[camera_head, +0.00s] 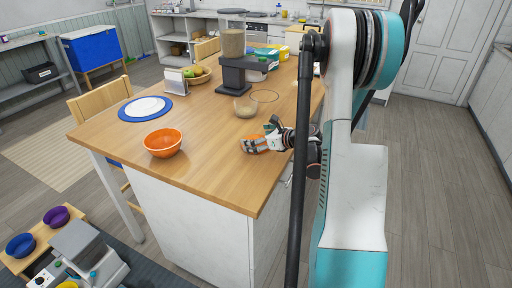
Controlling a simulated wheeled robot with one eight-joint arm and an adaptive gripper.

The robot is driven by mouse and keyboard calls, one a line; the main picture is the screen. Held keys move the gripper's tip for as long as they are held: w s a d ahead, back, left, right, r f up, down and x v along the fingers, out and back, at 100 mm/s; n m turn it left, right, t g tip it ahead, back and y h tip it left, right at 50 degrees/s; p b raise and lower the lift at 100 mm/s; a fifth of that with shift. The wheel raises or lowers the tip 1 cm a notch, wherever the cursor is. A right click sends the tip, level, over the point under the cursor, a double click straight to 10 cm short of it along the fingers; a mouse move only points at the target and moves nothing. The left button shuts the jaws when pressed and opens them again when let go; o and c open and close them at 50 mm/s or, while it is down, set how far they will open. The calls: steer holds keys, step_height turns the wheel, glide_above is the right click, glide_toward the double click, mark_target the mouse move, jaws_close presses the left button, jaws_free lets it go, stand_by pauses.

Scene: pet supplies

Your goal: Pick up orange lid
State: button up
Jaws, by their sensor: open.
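An orange, flat-looking piece (263,144), which may be the orange lid, shows at my gripper (262,136) near the right edge of the wooden island top in the head camera view. My gripper is low over the wood, with its dark jaws open. The orange piece is small and partly covered by the jaws. I cannot tell whether they touch it. An orange bowl (163,143) stands apart, to the left on the same top.
The island top (205,165) is clear between bowl and gripper. Behind my gripper are a small glass bowl (245,107), a thin ring (265,96) and a tall dark-based dispenser (232,70). A white plate on a blue mat (125,115) lies left.

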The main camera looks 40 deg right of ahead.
steer(key=shift+w+f, duration=0.1)
steer(key=shift+w, duration=0.1)
steer(key=shift+c, duration=0.2)
steer(key=c, duration=0.5)
steer(key=shift+o, duration=0.2)
